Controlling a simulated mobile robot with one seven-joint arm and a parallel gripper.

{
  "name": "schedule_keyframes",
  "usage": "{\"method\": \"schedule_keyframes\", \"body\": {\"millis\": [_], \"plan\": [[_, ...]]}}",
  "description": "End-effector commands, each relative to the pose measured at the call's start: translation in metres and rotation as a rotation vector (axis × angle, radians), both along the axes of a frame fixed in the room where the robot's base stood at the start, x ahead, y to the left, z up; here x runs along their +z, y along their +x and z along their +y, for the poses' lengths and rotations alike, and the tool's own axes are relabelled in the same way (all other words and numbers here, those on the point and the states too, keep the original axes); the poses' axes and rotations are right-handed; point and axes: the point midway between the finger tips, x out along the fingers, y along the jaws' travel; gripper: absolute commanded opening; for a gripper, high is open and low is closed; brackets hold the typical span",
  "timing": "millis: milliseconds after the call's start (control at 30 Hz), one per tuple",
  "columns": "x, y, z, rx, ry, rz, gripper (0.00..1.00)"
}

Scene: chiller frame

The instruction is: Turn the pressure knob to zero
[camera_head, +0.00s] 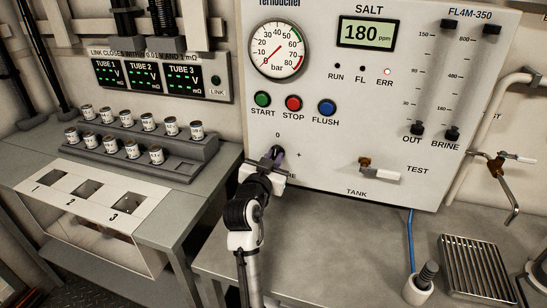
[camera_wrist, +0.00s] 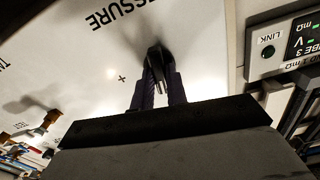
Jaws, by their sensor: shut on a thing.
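The pressure knob is a small black knob on the white panel, under the "0" mark. It shows between my fingers in the wrist view (camera_wrist: 155,58), and in the head view (camera_head: 278,151) it is mostly hidden by my gripper (camera_head: 272,160). My gripper in the wrist view (camera_wrist: 158,76) is shut on the knob, one dark finger on each side. A "+" mark is beside the knob. The round bar gauge (camera_head: 278,50) sits above; its red needle seems to point to the lower left, near 0.
START (camera_head: 262,99), STOP (camera_head: 293,103) and FLUSH (camera_head: 327,107) buttons are above the knob. A TANK/TEST valve handle (camera_head: 380,172) sticks out to the right. A rack of small cans (camera_head: 150,150) stands on the left bench. The grey counter (camera_head: 320,240) below is largely clear.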

Motion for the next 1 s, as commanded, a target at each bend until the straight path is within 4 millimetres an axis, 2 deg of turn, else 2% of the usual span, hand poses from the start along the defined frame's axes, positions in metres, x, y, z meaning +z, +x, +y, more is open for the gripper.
{"method": "schedule_keyframes", "body": {"millis": [333,867,900,1000], "plan": [[-0.0011,0.0000,0.0005,0.000,-0.130,0.045,0.00],[-0.0016,0.0001,0.0006,0.000,-0.153,0.053,0.00],[-0.0016,0.0001,0.0006,0.000,-0.153,0.053,0.17],[-0.0014,0.0001,0.0006,0.000,-0.152,0.053,0.30]]}}
